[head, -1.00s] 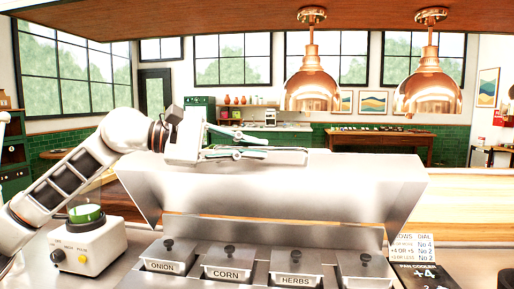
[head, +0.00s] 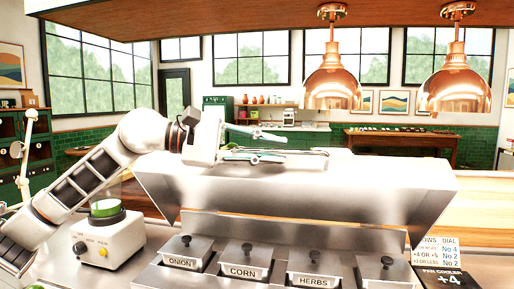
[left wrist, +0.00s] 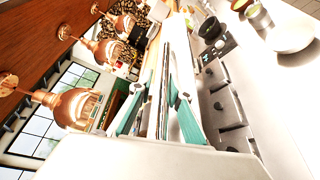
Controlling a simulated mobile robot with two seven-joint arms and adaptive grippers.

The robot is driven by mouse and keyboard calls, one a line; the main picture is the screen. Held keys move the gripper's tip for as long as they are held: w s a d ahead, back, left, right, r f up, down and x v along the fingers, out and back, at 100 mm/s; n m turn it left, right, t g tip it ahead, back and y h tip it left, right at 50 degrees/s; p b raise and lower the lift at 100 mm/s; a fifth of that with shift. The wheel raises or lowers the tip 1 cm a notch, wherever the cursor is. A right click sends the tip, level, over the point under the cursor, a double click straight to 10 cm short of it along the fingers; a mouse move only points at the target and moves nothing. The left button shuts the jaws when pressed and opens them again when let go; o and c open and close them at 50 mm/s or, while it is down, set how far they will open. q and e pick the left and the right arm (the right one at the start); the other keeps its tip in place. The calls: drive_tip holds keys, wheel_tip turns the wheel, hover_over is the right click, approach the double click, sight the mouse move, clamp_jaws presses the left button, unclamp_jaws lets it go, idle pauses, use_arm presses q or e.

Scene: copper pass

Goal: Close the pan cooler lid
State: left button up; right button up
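The pan cooler lid (head: 300,192) is a wide silver steel cover, raised and tilted behind a row of lidded pans. My left gripper (head: 262,144) is at the lid's upper edge, with its fingers pointing right in the head view. In the left wrist view, the two teal fingers (left wrist: 157,98) are apart, one on each side of a thin dark and silver edge. Contact between the fingers and that edge cannot be made out. The pan cooler (head: 215,222) has pans labelled onion, corn and herbs. My right gripper is not in view.
A white dial unit with a green top (head: 106,235) stands left of the cooler, under my left arm. A pan cooler sign (head: 440,278) and dial card (head: 437,252) stand at the right. Copper lamps (head: 332,80) hang above. A wooden counter (head: 484,208) lies behind.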

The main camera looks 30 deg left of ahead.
use_arm(q)
drive_tip(key=v, duration=1.2)
drive_tip(key=shift+d+r, duration=0.1)
